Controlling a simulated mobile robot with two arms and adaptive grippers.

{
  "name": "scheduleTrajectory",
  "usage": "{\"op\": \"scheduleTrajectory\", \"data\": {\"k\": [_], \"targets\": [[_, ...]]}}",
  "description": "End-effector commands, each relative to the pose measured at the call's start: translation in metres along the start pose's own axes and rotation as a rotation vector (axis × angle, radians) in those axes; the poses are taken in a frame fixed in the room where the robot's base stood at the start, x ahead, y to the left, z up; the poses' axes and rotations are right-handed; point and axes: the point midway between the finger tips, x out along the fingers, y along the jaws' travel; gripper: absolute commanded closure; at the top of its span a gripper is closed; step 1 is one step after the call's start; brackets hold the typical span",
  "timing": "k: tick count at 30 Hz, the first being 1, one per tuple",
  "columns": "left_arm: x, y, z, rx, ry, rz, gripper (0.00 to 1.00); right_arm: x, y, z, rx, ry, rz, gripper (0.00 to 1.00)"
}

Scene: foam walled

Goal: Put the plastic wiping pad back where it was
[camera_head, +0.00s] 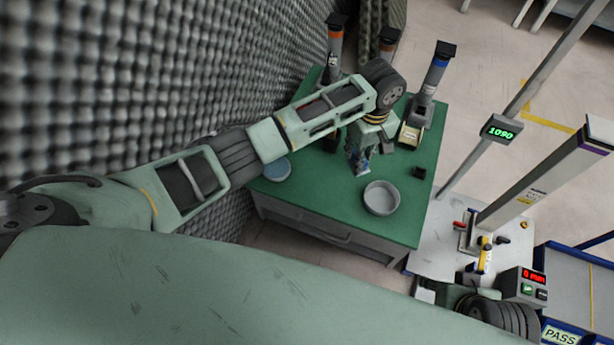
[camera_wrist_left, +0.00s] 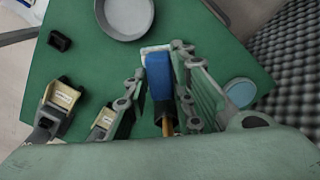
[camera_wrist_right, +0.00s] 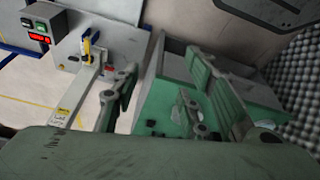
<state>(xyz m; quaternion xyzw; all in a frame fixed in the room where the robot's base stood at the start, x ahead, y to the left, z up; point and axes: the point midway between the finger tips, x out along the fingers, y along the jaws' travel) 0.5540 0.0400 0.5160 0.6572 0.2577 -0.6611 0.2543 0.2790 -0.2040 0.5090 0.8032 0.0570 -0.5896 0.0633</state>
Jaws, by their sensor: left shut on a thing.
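My left gripper (camera_head: 360,160) is over the green table (camera_head: 330,210). In the left wrist view (camera_wrist_left: 160,75), it is shut on a blue piece (camera_wrist_left: 158,78) with a pale front edge and a brown part behind it. This seems to be the plastic wiping pad, though its shape is partly hidden by the fingers. It points toward the grey round dish (camera_head: 381,199); I cannot tell if it touches the table. A light blue disc (camera_head: 277,169) lies near the table's left edge. My right gripper (camera_wrist_right: 165,95) is open and empty, away from the table top.
Dispenser-like stands with orange and blue bands (camera_head: 437,70) line the table's back. A small black block (camera_head: 419,172) lies at right. A measuring stand (camera_head: 465,235) with displays is beside the table. Foam wall (camera_head: 150,80) bounds the left.

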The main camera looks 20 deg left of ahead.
Motion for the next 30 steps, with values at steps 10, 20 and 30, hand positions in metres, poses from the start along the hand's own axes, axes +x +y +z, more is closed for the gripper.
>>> {"op": "scheduleTrajectory", "data": {"k": [10, 20, 30], "targets": [[0.039, -0.045, -0.02, -0.014, 0.003, -0.004, 0.98, 0.004, 0.0, 0.004, 0.001, 0.004, 0.001, 0.6], [0.071, -0.094, -0.042, -0.013, 0.002, -0.001, 0.98, 0.004, -0.009, -0.08, -0.011, 0.35, -0.016, 0.6], [0.084, -0.104, -0.046, -0.01, 0.001, -0.001, 0.98, -0.005, -0.014, -0.114, -0.014, 0.503, -0.025, 0.6]]}}
